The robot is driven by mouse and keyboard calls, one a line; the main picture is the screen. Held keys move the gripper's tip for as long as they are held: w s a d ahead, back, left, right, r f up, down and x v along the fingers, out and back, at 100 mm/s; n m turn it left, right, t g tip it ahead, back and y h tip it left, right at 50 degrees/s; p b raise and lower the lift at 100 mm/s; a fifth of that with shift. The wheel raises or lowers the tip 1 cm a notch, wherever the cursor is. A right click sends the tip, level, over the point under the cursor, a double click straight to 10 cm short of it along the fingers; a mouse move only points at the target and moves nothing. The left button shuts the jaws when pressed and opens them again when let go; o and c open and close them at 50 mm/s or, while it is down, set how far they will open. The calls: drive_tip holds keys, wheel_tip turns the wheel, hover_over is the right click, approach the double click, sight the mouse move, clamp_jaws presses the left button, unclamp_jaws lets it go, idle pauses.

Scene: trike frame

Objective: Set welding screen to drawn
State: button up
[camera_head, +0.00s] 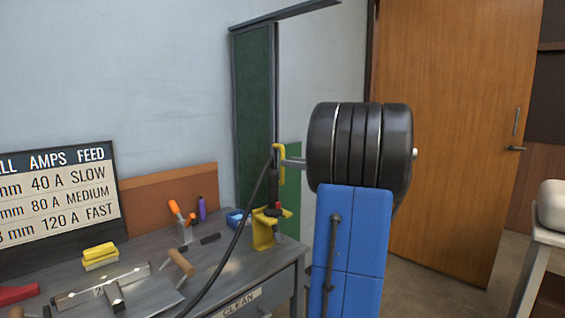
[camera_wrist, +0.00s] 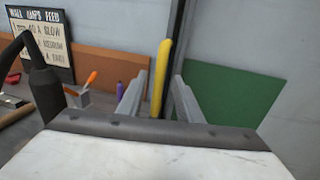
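The welding screen (camera_head: 255,110) is a narrow, dark-framed green panel standing behind the bench, under a dark overhead rail (camera_head: 285,14) that reaches right beyond it. Another green area (camera_head: 291,195) shows lower, to its right; it also shows in the wrist view (camera_wrist: 230,92). A yellow upright handle (camera_head: 279,150) is by the screen's right edge. In the wrist view the handle (camera_wrist: 160,75) stands between the fingers of my gripper (camera_wrist: 158,95), which are apart with a gap on each side. How deep the handle sits between them is unclear.
The workbench (camera_head: 245,275) holds a yellow stand (camera_head: 264,230), orange-handled tools (camera_head: 176,209), a yellow block (camera_head: 100,256) and a hammer. A black cable (camera_head: 238,235) runs up from the bench. A settings board (camera_head: 55,205) stands left. A wooden door (camera_head: 450,140) is at right.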

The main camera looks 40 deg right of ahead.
sight(283, 179)
drive_tip(key=shift+w+a, duration=0.25)
drive_tip(key=shift+w, duration=0.95)
drive_tip(key=shift+w+a, duration=0.25)
drive_tip(key=shift+w, duration=0.9)
drive_tip(key=shift+c, duration=0.6)
clamp_jaws()
